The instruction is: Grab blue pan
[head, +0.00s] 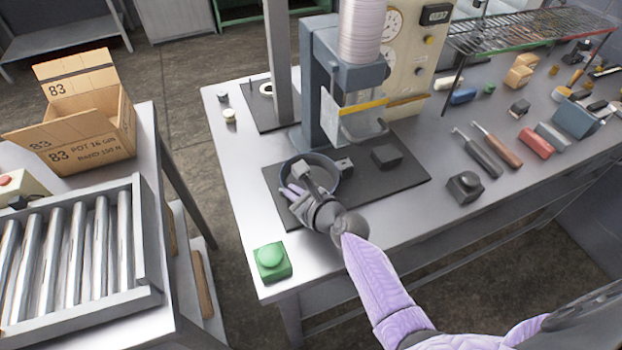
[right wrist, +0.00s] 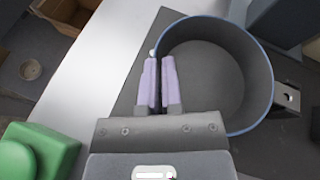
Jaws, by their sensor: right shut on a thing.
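The blue pan (head: 325,180) sits on the dark mat (head: 400,181) below the press on the grey table. It is dark inside with a blue rim, and a small metal bracket sticks out on its right side. It also shows large in the right wrist view (right wrist: 225,75). My right gripper (head: 292,191) reaches the pan's near left side. In the right wrist view its two purple fingers (right wrist: 160,82) are close together, shut on the pan's left wall. The lower part of the pan's rim is partly hidden by the gripper. My left gripper is not in view.
A green button box (head: 271,261) stands at the table's front left corner. The press (head: 345,85) stands right behind the pan. A dark block (head: 387,156) lies to the right on the mat. A cardboard box (head: 85,120) and roller conveyor (head: 75,245) are at left, across a gap.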

